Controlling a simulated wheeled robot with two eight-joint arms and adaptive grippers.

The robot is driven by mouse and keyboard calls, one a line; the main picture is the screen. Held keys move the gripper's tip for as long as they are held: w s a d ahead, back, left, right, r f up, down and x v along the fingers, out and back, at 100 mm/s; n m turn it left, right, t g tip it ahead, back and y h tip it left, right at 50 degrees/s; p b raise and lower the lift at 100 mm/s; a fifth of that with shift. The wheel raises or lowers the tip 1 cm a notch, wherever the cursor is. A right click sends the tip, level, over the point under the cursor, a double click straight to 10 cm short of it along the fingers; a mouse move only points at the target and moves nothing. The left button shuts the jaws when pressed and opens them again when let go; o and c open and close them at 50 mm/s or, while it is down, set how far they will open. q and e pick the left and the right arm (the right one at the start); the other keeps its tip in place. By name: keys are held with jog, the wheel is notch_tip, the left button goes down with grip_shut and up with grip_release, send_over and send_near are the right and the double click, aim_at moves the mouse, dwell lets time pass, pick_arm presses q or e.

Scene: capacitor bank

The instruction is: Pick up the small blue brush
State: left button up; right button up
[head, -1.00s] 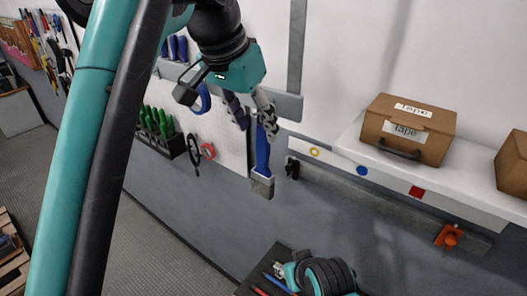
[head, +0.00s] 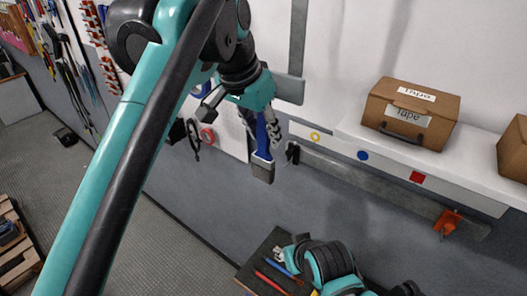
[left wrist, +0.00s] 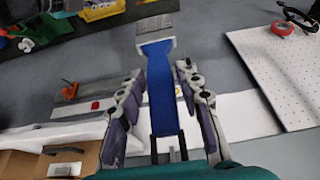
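The small blue brush (head: 262,146) hangs upright against the wall, its grey head (head: 263,172) downward. My left gripper (head: 261,128) is at its handle, with one finger on either side. In the left wrist view, the blue handle (left wrist: 160,90) runs between the two open fingers (left wrist: 158,72), with a narrow gap showing on each side. The grey head (left wrist: 155,27) sticks out beyond the fingertips. The top of the handle is partly hidden by my gripper in the head view. My right gripper is not in view.
A cardboard tape box (head: 410,115) stands on the white shelf (head: 360,133) to the right. A black clip (head: 292,152) hangs just right of the brush. A red tape roll (head: 207,136) hangs to its left. A dark tray (head: 258,268) with pens is below.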

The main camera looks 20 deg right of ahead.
pick_arm(q)
jog(key=c, duration=0.5)
grip_shut()
jog(key=shift+r, duration=0.1)
